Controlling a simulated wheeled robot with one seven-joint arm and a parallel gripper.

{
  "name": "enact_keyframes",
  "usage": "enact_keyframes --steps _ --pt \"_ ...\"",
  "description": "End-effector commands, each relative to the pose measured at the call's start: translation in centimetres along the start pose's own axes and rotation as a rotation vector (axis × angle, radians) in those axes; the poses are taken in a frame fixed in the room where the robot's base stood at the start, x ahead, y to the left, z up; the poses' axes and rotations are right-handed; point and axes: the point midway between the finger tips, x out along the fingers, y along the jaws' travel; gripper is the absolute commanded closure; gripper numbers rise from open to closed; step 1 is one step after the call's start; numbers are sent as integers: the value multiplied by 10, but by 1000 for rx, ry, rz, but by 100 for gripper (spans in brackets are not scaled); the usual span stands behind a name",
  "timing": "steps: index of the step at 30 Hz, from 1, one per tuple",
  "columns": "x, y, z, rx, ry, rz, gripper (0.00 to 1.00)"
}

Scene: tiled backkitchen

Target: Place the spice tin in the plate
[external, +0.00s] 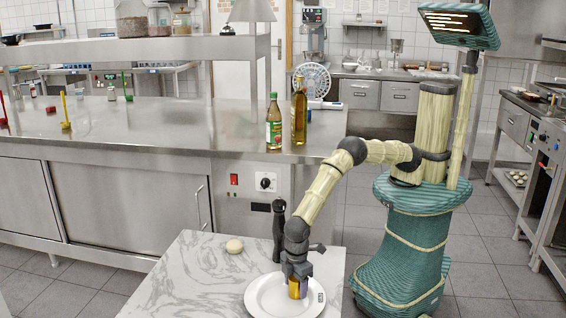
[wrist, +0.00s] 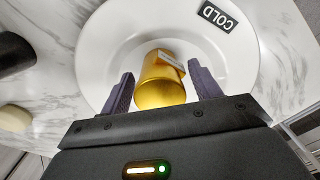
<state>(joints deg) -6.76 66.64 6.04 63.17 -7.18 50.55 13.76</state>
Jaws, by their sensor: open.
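The spice tin (wrist: 160,88) is a small golden-yellow cylinder with a pale label. In the wrist view it is over the inside of the white plate (wrist: 105,50), between the two fingers of my gripper (wrist: 162,92). The fingers are open, with a gap on each side of the tin. In the external view the tin (external: 296,288) shows below my gripper (external: 297,272) and within the rim of the plate (external: 262,302). The tin looks to be resting in the plate, though its underside is hidden.
The plate bears a dark "COLD" label (wrist: 215,16). A dark pepper-mill-like object (external: 279,230) and a pale round item (external: 234,246) stand on the marble table (external: 190,270). A green-labelled bottle (external: 274,122) and an oil bottle (external: 299,112) stand on the steel counter behind.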

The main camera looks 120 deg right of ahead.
Motion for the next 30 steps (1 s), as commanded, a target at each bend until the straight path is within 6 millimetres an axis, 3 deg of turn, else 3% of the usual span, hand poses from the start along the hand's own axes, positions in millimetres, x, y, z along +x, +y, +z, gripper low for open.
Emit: enact_keyframes --steps 16,21,30 --pt "-100 0 0 0 2 0 37" --pt "-111 0 0 0 1 0 37" --pt "-111 0 0 0 0 0 37"
